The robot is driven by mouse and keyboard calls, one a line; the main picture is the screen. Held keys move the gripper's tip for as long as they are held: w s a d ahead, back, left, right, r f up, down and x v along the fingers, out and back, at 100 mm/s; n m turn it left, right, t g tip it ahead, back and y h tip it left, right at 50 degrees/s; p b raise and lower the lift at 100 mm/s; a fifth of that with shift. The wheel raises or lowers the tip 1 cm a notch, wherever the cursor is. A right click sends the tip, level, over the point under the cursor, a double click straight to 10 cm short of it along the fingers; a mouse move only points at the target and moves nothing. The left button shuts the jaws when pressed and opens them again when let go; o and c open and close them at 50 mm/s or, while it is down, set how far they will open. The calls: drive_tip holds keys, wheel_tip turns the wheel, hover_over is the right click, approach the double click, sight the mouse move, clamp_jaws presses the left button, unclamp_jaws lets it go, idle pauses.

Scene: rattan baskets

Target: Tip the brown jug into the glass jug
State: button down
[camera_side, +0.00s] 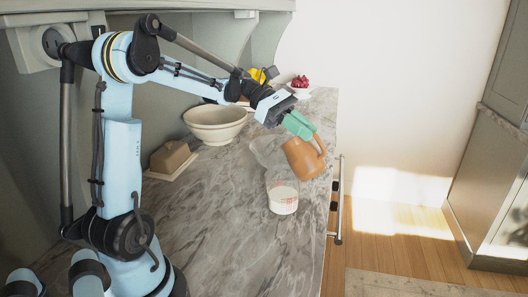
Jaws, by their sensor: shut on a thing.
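The brown jug (304,161) is held up in the air, tilted, near the right edge of the counter. Its handle is on the right. My gripper (300,125), with green fingers, is shut on the jug at its upper side and hides part of it. A clear glass jug (283,197) with red markings stands upright on the counter, below and slightly left of the brown jug. White contents show in its lower part. The two jugs look apart. I cannot tell whether anything flows from the brown jug.
Another clear vessel (264,150) shows just left of the brown jug. A cream bowl (215,126) and a covered butter dish (170,161) stand farther left. Red fruit on a white stand (300,91) is at the back. The marble counter (225,225) is clear in front.

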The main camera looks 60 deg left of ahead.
sight(316, 139)
drive_tip(key=shift+d, duration=0.15)
drive_tip(key=shift+w+d+r+g+y, duration=0.1)
drive_tip(key=shift+w+d+g+y, duration=0.2)
drive_tip(key=shift+d+y, duration=0.4)
drive_tip(key=shift+w+d+g+y, duration=0.1)
drive_tip(key=shift+d+g+y, duration=0.35)
drive_tip(key=shift+y, duration=0.35)
drive_tip(key=shift+m, duration=0.3)
drive_tip(key=y, duration=0.1)
drive_tip(key=d+f+g+y, duration=0.1)
drive_tip(key=y, duration=0.1)
drive_tip(key=shift+w+d+f+y, duration=0.1)
drive_tip(key=shift+f+y, duration=0.2)
drive_tip(key=shift+y, duration=0.7)
